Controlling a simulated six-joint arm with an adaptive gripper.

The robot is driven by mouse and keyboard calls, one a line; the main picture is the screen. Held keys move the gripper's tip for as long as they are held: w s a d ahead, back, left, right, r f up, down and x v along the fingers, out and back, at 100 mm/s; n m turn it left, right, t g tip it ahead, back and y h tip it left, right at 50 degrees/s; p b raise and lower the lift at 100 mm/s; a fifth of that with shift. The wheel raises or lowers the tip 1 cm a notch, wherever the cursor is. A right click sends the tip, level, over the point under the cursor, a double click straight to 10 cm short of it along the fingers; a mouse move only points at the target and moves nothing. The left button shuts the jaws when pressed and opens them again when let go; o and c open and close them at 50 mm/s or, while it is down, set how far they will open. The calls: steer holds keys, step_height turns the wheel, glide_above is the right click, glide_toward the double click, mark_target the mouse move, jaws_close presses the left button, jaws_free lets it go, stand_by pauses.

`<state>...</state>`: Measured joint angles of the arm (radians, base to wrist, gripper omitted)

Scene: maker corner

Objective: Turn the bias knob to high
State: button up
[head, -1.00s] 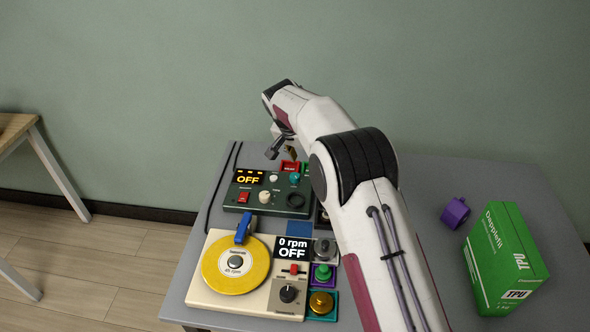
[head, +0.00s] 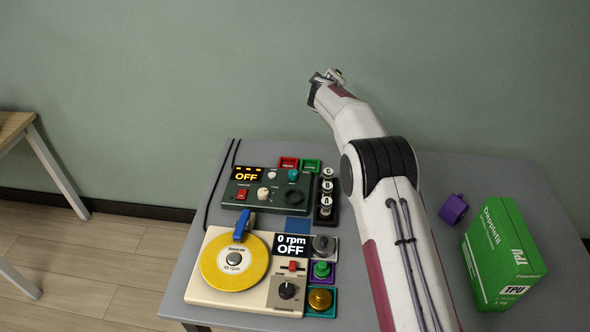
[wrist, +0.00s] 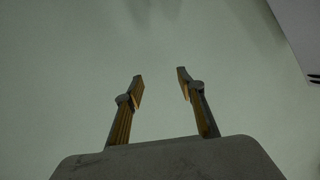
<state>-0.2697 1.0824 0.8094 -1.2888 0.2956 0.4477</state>
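A dark green control box (head: 252,205) stands at the back left of the grey table, its display (head: 247,174) reading OFF. It carries a red switch (head: 242,194), a cream knob (head: 262,193), a smaller pale knob (head: 272,175), a teal knob (head: 293,175) and a dark ring (head: 294,197). The labels are too small to read, so I cannot tell which knob is bias or its setting. My gripper (head: 335,75) is raised high in front of the wall, well away from the box. In the wrist view my gripper (wrist: 160,80) is open and empty, its fingers apart.
A cream turntable unit (head: 212,293) with a yellow disc (head: 235,277) sits in front, beside several coloured knob blocks. A black A-B-C button strip (head: 326,200) stands right of the box. A green TPU box (head: 503,256) and purple block (head: 453,209) are at right.

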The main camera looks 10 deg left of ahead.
steer(key=w+a+r+n+y, duration=0.15)
steer(key=a+n+y, duration=0.4)
steer(key=n, duration=0.55)
steer(key=n+g, duration=1.2)
steer(key=n, duration=1.6)
glide_toward(293, 172)
steer(key=shift+w+a+f+n+h, duration=0.15)
steer(key=shift+a+n+h, duration=0.25)
steer(key=shift+n, duration=0.2)
steer(key=shift+f, duration=0.1)
steer(key=shift+x, duration=3.8)
